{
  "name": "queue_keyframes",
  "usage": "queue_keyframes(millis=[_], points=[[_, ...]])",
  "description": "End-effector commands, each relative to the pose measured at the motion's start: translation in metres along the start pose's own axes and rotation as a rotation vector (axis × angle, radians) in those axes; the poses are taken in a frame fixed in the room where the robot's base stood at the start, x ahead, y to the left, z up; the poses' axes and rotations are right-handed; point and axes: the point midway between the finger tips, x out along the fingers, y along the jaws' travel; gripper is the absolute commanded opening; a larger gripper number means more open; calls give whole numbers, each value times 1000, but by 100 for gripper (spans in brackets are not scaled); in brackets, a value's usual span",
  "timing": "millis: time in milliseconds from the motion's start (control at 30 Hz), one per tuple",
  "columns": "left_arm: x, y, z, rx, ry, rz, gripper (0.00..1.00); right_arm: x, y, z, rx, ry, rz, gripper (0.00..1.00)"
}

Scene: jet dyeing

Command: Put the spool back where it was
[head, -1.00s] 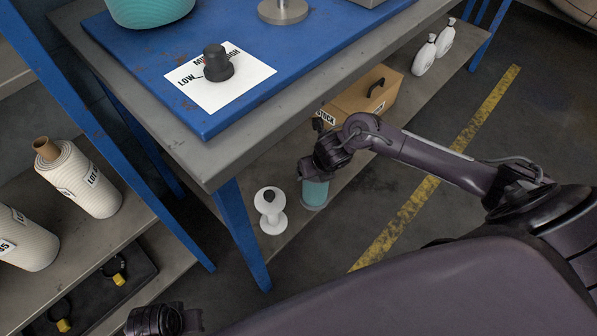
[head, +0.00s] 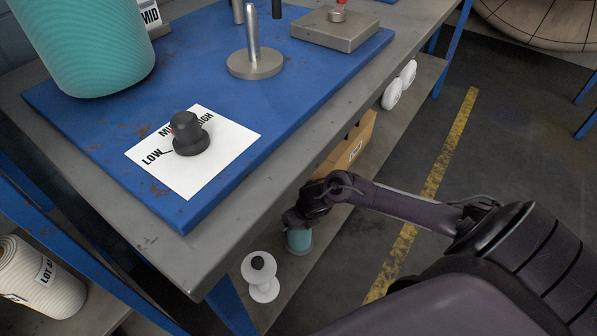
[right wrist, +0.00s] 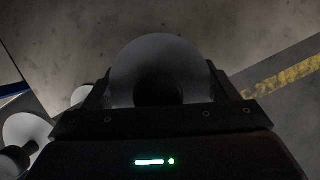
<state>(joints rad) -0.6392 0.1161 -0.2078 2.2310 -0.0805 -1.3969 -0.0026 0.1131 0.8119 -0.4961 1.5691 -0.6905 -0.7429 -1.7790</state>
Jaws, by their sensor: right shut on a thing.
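My right gripper (head: 299,228) is low beside the bench, above the lower shelf, and is shut on a spool (head: 299,241) with teal thread. In the right wrist view, the round pale end of this spool (right wrist: 158,70), with a dark centre, sits between the fingers. In the head view the gripper hides its upper part; I cannot tell whether its base touches the shelf. An empty white spool (head: 262,287) with a dark centre stands on the shelf just left of it. My left gripper is out of view.
The bench (head: 170,255) has a blue top with a large teal yarn package (head: 95,45), a black knob (head: 187,138) on a LOW/HIGH card, and a metal post (head: 253,55).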

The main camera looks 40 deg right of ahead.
Motion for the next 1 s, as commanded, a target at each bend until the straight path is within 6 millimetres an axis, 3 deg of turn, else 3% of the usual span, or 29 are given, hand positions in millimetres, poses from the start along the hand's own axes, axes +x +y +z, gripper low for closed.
queue_keyframes(millis=[67,267,300,433,767,1000], points=[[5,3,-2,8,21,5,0,12,1,-5,2,0,1,40],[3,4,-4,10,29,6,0,12,0,-5,0,0,0,40],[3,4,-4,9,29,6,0,12,0,-5,0,0,-1,85],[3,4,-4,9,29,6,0,12,0,-5,0,0,-1,100],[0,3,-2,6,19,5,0,2,0,-3,-1,-2,-1,100],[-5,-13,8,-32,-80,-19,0,-47,-1,-2,-4,-3,-3,100]])
